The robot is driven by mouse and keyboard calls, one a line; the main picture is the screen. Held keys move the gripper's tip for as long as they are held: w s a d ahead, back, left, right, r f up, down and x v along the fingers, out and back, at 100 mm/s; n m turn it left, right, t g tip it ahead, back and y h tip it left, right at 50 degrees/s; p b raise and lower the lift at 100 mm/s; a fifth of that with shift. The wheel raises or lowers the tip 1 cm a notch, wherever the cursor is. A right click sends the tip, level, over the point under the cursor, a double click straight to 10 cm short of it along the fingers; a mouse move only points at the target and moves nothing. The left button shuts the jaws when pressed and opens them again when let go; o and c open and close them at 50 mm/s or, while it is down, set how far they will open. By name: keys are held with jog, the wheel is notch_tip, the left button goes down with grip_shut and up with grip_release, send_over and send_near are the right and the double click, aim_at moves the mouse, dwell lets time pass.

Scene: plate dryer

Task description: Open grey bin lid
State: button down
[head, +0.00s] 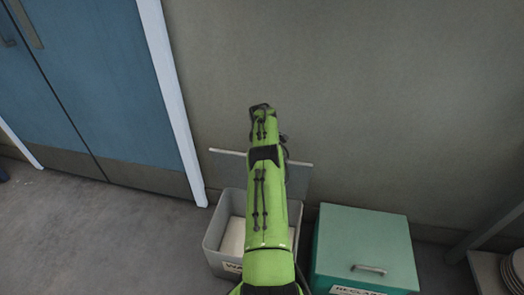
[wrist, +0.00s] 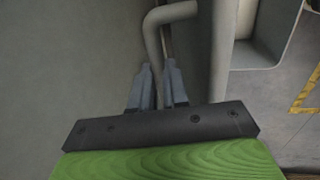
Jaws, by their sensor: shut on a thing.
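The grey bin (head: 212,238) stands on the floor by the wall, its opening exposed to the left of my green arm. Its grey lid (head: 298,180) stands raised, roughly upright, at the back of the bin, partly hidden by my arm. In the wrist view, my gripper (wrist: 158,75) is shut on the lid's bent grey handle (wrist: 170,14), which runs down between the two fingers. The lid shows nearly edge-on there (wrist: 223,55), with the bin (wrist: 290,15) beyond it. My fingers are hidden in the head view.
A green bin (head: 362,238) with its lid down stands close to the right. A rack with stacked plates (head: 512,270) is at the right edge. Blue double doors (head: 100,80) are at left, with bare floor (head: 100,230) before them. The wall (head: 380,90) is close behind.

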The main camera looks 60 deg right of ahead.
jog(key=shift+s+a+f, duration=0.15)
jog(key=shift+s+f, duration=0.05)
jog(key=shift+f, duration=0.2)
jog(key=c, duration=1.1)
grip_release()
jog(key=shift+w, duration=0.1)
jog(key=shift+r, duration=0.1)
jog(key=p+v, duration=0.2)
jog(key=v, duration=0.6)
jog(key=p+v, duration=0.3)
jog(key=v, duration=0.4)
jog(key=shift+r, duration=0.4)
